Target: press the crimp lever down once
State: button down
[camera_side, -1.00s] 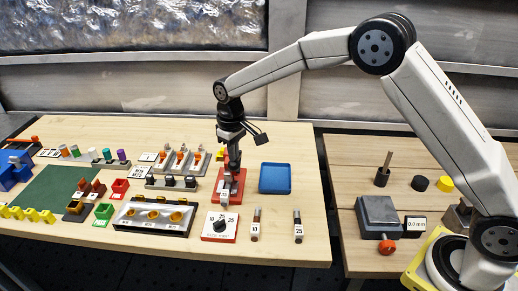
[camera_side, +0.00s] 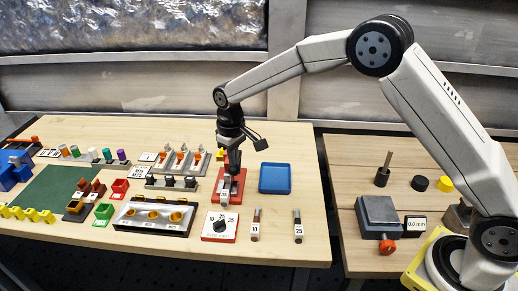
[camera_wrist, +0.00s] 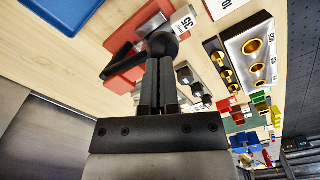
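The crimp press stands on a red base (camera_side: 229,190) with a label reading 35, left of the blue tray. In the wrist view its red base (camera_wrist: 125,33) lies beyond my fingertips, and the round black knob of the crimp lever (camera_wrist: 162,44) is right at the tips. My gripper (camera_side: 233,170) points down over the press. In the wrist view the fingers of my gripper (camera_wrist: 161,62) are together, at or touching the knob; exact contact is hard to tell. My gripper hides most of the lever in the side view.
An empty blue tray (camera_side: 275,178) sits right of the press. A dial box (camera_side: 219,226) and two small labelled tools (camera_side: 256,225) stand in front. A holder with brass cups (camera_side: 153,217) and grey fixtures (camera_side: 182,161) are on the left.

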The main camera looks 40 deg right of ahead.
jog(key=shift+r, duration=0.1)
notch_tip(320, 180, up, 12)
dwell(1.7)
dwell(0.3)
jog(key=s+d+f+m+t, duration=0.1)
jog(key=s+d+f, duration=0.2)
jog(key=s, duration=0.5)
jog(key=s+d+f+m, duration=0.1)
jog(key=s+d+f, duration=0.3)
jog(key=s, duration=0.5)
jog(key=s+d+f+m+t, duration=0.1)
jog(key=s+d+f, duration=0.2)
jog(key=s, duration=0.5)
jog(key=shift+s+d+f+t, duration=0.25)
jog(key=shift+s+f+t, duration=0.05)
